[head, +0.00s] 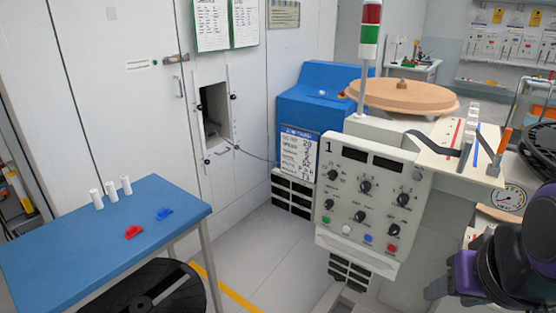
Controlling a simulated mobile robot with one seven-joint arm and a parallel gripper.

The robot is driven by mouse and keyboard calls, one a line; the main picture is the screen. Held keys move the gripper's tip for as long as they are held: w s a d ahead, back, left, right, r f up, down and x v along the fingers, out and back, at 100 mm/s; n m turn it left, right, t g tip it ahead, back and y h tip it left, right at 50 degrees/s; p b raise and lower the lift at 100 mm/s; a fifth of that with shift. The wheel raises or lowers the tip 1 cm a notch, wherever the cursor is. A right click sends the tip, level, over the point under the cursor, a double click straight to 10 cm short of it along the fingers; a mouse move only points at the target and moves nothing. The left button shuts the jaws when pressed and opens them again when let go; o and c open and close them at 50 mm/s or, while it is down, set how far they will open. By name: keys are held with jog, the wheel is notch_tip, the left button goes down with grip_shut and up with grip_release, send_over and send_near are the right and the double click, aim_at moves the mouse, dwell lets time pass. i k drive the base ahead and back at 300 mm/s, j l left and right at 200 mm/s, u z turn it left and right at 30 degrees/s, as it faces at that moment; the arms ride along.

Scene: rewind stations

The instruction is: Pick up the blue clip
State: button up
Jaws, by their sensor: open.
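The blue clip (164,214) lies on the blue table top (60,236) at the left, near the table's right end. A red clip (133,232) lies to its left and a little nearer to me. My arm shows at the right edge of the head view, dark and purple, far to the right of the table and apart from the clips. The jaws of my gripper cannot be made out there, and nothing is seen touching the blue clip.
Several white cylinders (111,191) stand upright behind the clips. A black reel (150,290) is below the table's front edge. A control panel (367,203) stands at the centre right, with a tan disc (402,94) behind it. Grey floor (245,245) lies free between table and panel.

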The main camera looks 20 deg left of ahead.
aim_at(162, 213)
jog(key=u, duration=1.7)
jog(key=i+j, duration=0.55)
jog(key=i, duration=0.2)
